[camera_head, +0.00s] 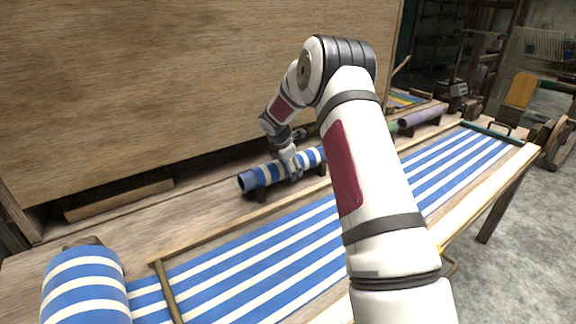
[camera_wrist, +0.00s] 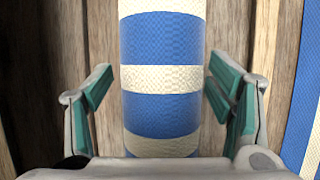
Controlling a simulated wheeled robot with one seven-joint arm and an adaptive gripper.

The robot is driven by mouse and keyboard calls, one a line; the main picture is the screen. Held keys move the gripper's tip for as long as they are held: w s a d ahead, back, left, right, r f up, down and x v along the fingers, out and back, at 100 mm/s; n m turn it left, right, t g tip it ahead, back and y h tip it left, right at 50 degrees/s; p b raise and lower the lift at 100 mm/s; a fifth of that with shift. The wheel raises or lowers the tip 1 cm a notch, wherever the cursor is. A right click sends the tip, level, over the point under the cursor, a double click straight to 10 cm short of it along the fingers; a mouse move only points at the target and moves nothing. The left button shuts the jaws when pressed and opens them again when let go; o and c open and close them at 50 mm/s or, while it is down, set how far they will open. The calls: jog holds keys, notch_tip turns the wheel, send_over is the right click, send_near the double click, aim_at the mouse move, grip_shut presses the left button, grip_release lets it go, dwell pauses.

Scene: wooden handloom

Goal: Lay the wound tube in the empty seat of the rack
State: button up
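A blue-and-cream striped wound tube (camera_head: 262,175) lies on dark supports (camera_head: 259,194) on the wooden bench, behind the striped cloth. My gripper (camera_head: 291,167) is over the tube's middle, pointing down. In the wrist view the striped tube (camera_wrist: 160,90) runs between the two green-padded fingers of my gripper (camera_wrist: 161,95). The fingers are open on either side, with a narrow gap at the left; at the right the pad is very close and contact is hard to tell. An empty seat cannot be made out; my arm hides part of the bench.
A purple tube (camera_head: 422,117) lies on dark supports farther right, with a green one (camera_head: 392,127) partly behind my arm. Striped cloth (camera_head: 250,245) stretches across the loom in front, ending at a striped roll (camera_head: 85,287). A tall wooden panel (camera_head: 180,80) stands close behind.

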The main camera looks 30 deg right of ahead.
jog(key=v, duration=1.2)
jog(key=shift+a, duration=0.1)
dwell(0.4)
